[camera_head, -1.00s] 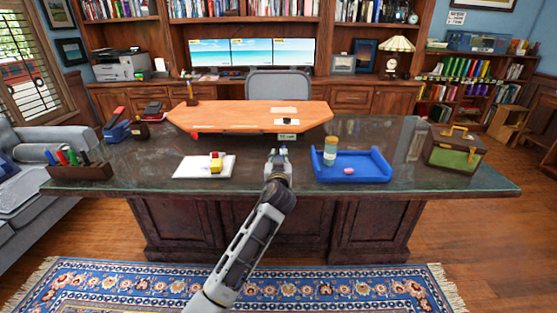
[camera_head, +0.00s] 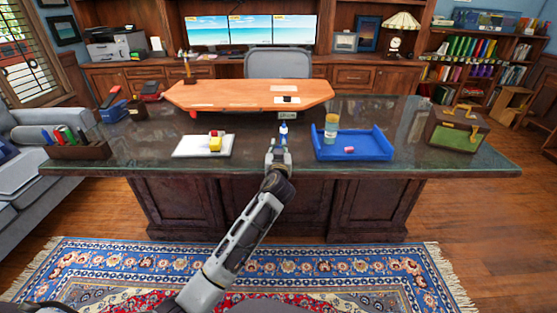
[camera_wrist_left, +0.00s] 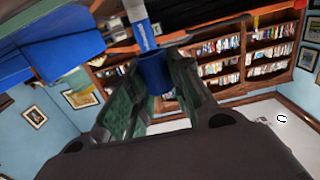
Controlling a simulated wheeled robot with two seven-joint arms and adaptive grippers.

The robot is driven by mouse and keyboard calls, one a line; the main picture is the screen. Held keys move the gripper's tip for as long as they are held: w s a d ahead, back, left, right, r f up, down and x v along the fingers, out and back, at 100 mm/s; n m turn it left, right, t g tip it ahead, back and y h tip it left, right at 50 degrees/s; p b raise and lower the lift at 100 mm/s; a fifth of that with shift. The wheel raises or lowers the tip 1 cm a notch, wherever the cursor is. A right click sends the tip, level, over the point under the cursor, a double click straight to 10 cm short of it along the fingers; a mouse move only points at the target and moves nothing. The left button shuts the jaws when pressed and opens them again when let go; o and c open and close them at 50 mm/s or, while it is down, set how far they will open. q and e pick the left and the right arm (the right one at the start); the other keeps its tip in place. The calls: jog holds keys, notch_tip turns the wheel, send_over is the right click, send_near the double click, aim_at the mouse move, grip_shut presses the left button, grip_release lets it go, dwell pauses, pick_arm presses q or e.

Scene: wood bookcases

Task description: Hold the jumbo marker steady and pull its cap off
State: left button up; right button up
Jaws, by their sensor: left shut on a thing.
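My left gripper (camera_head: 278,152) is over the near middle of the desk (camera_head: 262,165), between the white pad and the blue tray. It is shut on the jumbo marker (camera_head: 283,130), whose blue and white part stands up past the fingertips. In the left wrist view, the blue part of the marker (camera_wrist_left: 155,73) sits between the two fingers, with a narrower white and blue part beyond it. I cannot tell where the cap meets the body. My right gripper is not in view.
A white pad (camera_head: 185,149) with a yellow block is left of the gripper. A blue tray (camera_head: 368,145) holding a jar and a small pink thing is right. An orange-brown raised board (camera_head: 240,93) lies behind. A marker holder (camera_head: 82,152) and a wooden box (camera_head: 440,130) stand at the ends.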

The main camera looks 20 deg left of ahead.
pick_arm(q)
jog(key=shift+f, duration=0.55)
notch_tip(320, 180, down, 3)
jog(key=shift+b, duration=0.7)
jog(key=shift+f, duration=0.4)
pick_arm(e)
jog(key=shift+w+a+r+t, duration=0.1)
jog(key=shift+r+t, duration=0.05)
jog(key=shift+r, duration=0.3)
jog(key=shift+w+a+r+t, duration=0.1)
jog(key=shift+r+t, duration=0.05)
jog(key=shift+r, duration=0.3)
